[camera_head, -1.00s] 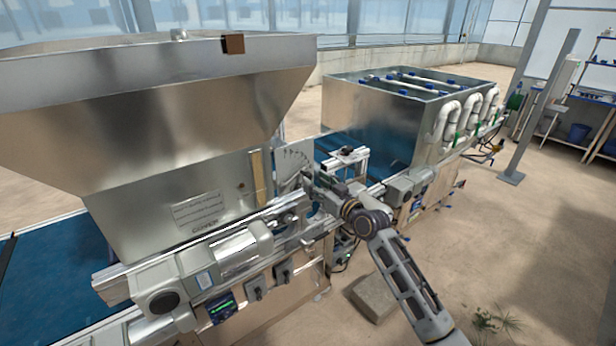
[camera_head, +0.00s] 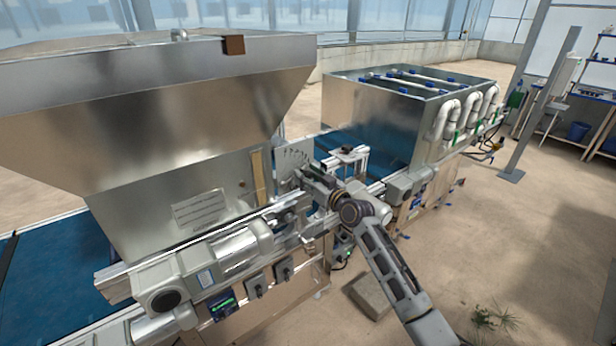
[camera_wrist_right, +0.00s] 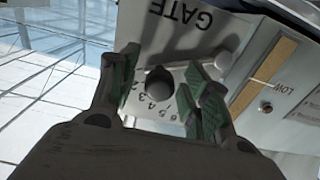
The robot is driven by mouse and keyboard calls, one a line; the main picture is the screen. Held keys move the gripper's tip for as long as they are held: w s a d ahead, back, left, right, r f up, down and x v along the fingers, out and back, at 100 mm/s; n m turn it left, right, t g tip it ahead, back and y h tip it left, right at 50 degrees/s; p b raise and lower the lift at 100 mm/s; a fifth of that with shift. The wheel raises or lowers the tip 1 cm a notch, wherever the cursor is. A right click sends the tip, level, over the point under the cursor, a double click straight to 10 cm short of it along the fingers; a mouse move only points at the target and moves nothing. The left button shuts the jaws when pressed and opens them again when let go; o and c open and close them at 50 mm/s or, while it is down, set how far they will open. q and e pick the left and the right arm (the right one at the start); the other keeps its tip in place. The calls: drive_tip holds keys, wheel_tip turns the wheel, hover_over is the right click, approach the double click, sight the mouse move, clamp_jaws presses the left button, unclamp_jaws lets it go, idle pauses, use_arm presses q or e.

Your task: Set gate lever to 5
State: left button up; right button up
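The gate plate (camera_wrist_right: 228,22) is a pale metal panel with the word GATE and a row of numbers, upside down in the right wrist view. The gate lever ends in a dark round knob (camera_wrist_right: 158,83), next to the numbers around 3 to 5. The exact setting cannot be read. My right gripper (camera_wrist_right: 160,86) has its green-padded fingers on either side of the knob, with gaps showing. In the head view, the right gripper (camera_head: 307,174) is at the plate. My left gripper is not in view.
The large metal hopper (camera_head: 150,115) rises left of the plate. A rail and motor housing (camera_head: 225,250) run below it. A second metal box (camera_head: 375,110) with white pipes stands beyond. A grey block (camera_head: 370,297) lies on the floor. Open floor is at right.

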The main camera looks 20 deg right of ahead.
clamp_jaws()
